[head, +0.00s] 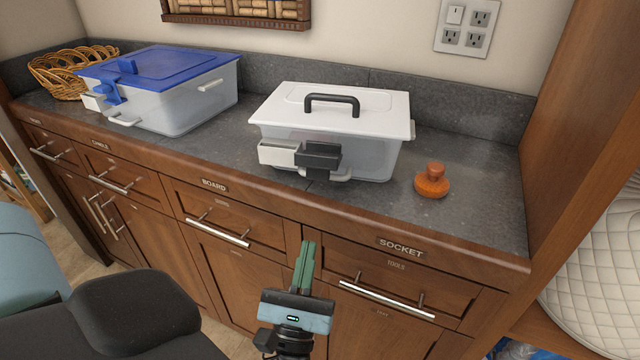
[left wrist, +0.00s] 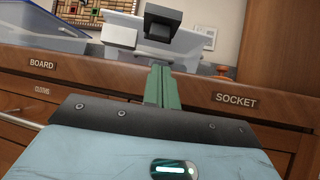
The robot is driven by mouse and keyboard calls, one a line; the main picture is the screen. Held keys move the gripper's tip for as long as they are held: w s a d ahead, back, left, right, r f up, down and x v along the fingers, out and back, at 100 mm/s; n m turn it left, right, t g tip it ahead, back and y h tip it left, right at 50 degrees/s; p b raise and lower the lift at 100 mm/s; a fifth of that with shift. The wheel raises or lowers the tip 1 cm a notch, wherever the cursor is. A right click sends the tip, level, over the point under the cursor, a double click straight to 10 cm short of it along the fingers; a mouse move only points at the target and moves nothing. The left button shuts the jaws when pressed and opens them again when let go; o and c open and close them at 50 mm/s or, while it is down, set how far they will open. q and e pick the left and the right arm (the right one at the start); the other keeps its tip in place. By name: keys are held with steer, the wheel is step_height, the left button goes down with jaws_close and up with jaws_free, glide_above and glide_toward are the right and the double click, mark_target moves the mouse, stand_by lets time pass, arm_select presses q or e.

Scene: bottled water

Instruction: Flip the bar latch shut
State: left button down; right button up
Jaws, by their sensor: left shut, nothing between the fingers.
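The white-lidded clear box (head: 383,160) stands on the counter with a black handle on its lid. On its front is a bar latch (head: 318,156) with a dark block, beside a pale plate (head: 277,153). The dark latch block also shows in the left wrist view (left wrist: 162,20), beyond the fingers. My left gripper (head: 305,255) is shut and empty, its green fingers together, in front of the drawers, below and apart from the latch. Its fingers also show in the left wrist view (left wrist: 162,85). My right gripper is not in view.
A blue-lidded box (head: 190,98) with a blue latch stands to the left, near a wicker basket (head: 62,78). An orange wooden knob-shaped object (head: 432,182) sits right of the white-lidded box. Drawer handles (head: 386,300) stick out below the counter edge. A wooden side panel (head: 575,120) bounds the right.

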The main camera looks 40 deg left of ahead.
mark_target(318, 200)
arm_select(q)
steer(key=shift+s+r, duration=0.1)
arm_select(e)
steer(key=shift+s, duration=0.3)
